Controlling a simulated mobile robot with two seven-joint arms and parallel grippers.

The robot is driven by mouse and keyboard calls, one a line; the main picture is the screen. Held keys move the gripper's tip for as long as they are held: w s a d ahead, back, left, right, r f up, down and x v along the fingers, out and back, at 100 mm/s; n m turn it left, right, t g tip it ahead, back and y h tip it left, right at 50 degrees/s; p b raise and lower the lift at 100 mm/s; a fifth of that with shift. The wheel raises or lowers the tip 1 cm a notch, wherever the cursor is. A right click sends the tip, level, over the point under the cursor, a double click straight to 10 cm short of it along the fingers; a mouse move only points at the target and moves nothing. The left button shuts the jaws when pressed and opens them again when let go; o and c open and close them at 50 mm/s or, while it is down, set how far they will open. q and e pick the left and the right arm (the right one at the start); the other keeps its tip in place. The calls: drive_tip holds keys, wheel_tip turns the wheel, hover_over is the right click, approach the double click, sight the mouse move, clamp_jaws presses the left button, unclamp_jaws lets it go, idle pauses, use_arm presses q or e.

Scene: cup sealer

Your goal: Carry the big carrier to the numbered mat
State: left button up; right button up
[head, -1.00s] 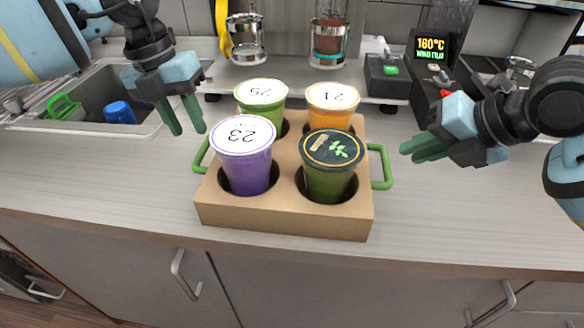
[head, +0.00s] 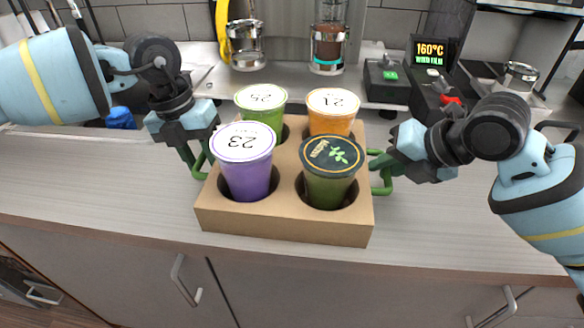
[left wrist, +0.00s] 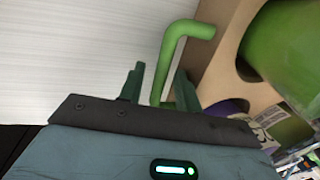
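The big carrier (head: 285,230) is a brown cardboard box on the counter holding several lidded cups, with a green handle at each side. Its left handle (left wrist: 170,55) shows in the left wrist view between the fingers of my left gripper (left wrist: 157,84), which is open with gaps beside the handle. In the head view my left gripper (head: 193,160) is at the carrier's left side. My right gripper (head: 378,160) is at the right handle (head: 387,183), its fingers overlapping it; whether they are closed is unclear. No numbered mat is visible.
The cups are purple (head: 248,180), dark green (head: 327,188), green (head: 262,110) and orange (head: 332,120). Behind stand glass jars, a small device (head: 386,82) and a temperature display (head: 432,52). A blue cup (head: 120,118) is at the left. The counter front is clear.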

use_arm(q)
drive_tip(key=shift+f, duration=0.2)
use_arm(e)
drive_tip(key=shift+w+a+f, duration=0.1)
drive_tip(key=shift+f, duration=0.1)
